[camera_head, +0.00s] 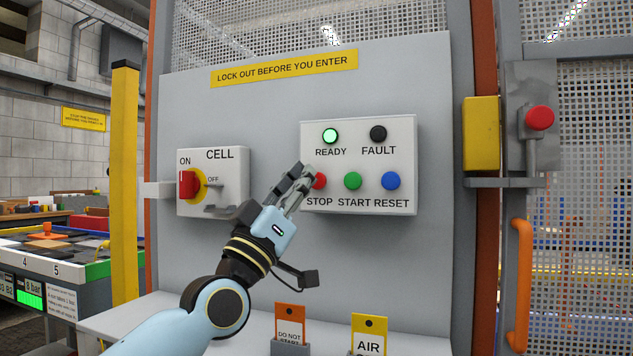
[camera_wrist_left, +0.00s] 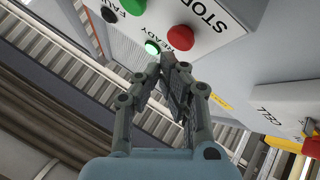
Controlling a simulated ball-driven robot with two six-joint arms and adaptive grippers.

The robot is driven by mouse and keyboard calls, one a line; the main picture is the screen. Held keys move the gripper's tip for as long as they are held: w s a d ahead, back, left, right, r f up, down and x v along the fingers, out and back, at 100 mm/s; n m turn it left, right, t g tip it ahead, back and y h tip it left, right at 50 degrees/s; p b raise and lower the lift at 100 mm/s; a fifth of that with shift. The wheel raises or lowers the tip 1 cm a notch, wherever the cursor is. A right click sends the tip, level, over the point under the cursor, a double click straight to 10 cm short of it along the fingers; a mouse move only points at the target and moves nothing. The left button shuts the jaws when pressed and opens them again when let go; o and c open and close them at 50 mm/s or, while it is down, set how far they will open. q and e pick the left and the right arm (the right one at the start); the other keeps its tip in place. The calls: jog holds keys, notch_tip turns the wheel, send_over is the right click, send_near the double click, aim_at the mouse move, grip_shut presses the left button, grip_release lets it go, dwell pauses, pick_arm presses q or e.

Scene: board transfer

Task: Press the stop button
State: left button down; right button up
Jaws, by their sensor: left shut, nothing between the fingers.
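The red STOP button (camera_head: 319,181) sits at the lower left of the pale control panel (camera_head: 405,130), above its label. It also shows in the left wrist view (camera_wrist_left: 180,38), just beyond my fingertips. My left gripper (camera_head: 303,171) is shut and empty, its fingertips beside the button's left edge in the head view and partly overlapping it. I cannot tell whether they touch. In the left wrist view the closed fingertips (camera_wrist_left: 168,62) point toward the panel, next to the lit green READY lamp (camera_head: 330,135). My right gripper is not in view.
The green START (camera_head: 353,181) and blue RESET (camera_head: 391,181) buttons are right of STOP. The dark FAULT lamp (camera_head: 378,133) is above. The CELL switch box (camera_head: 225,162) with a red knob is left. Tags (camera_head: 290,318) stand on the ledge below.

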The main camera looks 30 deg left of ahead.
pick_arm(q)
jog(key=shift+w, duration=0.15)
jog(key=shift+w+a, duration=0.1)
jog(key=shift+w, duration=0.2)
dwell(0.3)
jog(key=shift+w+a+b, duration=0.1)
jog(key=shift+w+b, duration=0.2)
jog(key=shift+w, duration=0.1)
dwell(0.3)
jog(key=shift+s, duration=0.15)
dwell(0.3)
jog(key=shift+s+d+y+p, duration=0.25)
jog(key=shift+s+y+p, duration=0.05)
jog(key=shift+s+p, duration=0.35)
